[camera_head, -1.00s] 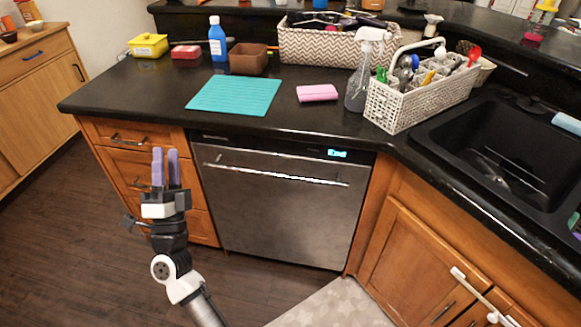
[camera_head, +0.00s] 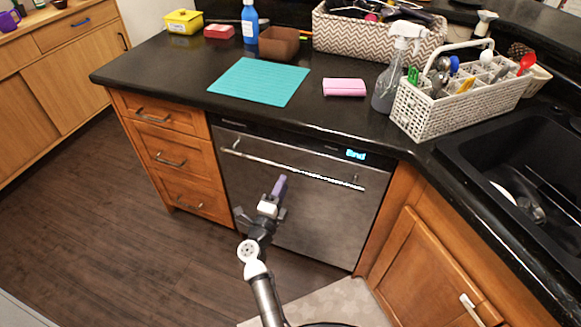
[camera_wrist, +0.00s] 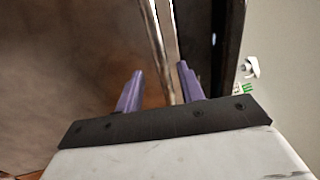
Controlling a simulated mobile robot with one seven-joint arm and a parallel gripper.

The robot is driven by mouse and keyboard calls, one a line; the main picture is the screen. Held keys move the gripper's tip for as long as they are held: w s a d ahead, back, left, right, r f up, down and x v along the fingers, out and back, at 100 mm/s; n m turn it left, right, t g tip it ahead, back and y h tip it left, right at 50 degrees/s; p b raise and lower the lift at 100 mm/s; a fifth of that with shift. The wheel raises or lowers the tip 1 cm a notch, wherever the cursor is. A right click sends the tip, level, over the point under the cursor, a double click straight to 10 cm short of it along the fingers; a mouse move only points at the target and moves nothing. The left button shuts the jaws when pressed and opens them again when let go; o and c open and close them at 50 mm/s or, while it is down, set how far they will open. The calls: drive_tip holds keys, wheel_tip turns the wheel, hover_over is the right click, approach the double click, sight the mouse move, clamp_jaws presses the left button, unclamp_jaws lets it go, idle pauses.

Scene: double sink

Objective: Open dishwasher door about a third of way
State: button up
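The dishwasher (camera_head: 310,220) has a stainless steel front, and its door looks shut. Its long bar handle (camera_head: 290,167) runs across the upper door, below a dark panel with a lit display (camera_head: 356,155). My gripper (camera_head: 281,183) is in front of the door, just below the middle of the handle in the head view. In the wrist view my two purple fingers (camera_wrist: 160,85) are apart, and the handle bar (camera_wrist: 164,50) appears in the gap between them. I cannot tell how deep the bar sits or whether a finger touches it.
Wooden drawers (camera_head: 172,160) stand left of the dishwasher and a cabinet (camera_head: 425,265) stands right, under the sink (camera_head: 520,165). The counter above holds a teal mat (camera_head: 260,82), a spray bottle (camera_head: 390,85) and a utensil basket (camera_head: 450,112). The dark floor (camera_head: 120,240) at left is clear.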

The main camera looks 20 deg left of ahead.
sight(290, 169)
drive_tip(key=w, duration=0.3)
drive_tip(key=w+r, duration=0.1)
drive_tip(key=w, duration=0.3)
drive_tip(key=shift+d+r, duration=0.1)
drive_tip(key=shift+r, duration=0.1)
clamp_jaws()
